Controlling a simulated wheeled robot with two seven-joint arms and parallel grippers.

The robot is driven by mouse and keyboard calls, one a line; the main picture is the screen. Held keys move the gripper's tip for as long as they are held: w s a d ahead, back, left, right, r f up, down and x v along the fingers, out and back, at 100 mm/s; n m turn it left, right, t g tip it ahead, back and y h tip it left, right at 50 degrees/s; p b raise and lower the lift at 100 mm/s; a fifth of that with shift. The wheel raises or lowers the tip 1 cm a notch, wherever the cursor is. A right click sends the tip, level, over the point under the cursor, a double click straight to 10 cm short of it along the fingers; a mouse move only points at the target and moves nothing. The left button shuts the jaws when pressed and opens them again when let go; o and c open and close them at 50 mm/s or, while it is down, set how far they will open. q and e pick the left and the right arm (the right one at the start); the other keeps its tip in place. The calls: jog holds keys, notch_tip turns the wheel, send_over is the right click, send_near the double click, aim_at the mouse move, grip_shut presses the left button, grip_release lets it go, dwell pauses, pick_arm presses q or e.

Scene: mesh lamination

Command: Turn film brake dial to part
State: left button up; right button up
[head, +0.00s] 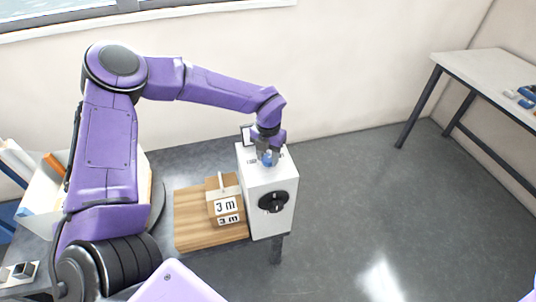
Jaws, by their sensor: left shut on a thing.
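A white box-shaped machine (262,184) stands at the table's edge. A round black dial (273,202) with a light mark is on its front face. My left arm arches over from the left, and my left gripper (267,158) points down at the top of the machine. It is shut on a small blue part (267,160) there, mostly hidden by the fingers. Whether this part is the film brake dial, and how it is turned, I cannot tell. My right gripper is out of view.
A wooden board (190,222) with a cardboard box (222,190) and "3 m" labels (227,206) lies left of the machine. A white bin (45,200) stands at the far left. Open floor (370,200) lies to the right, with another table (480,72) beyond.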

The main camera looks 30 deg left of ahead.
aim_at(268, 158)
pick_arm(q)
jog(key=o, duration=1.1)
jog(key=shift+c, duration=0.2)
notch_tip(268, 158, up, 10)
jog(key=b, duration=0.2)
jog(key=shift+r, duration=0.25)
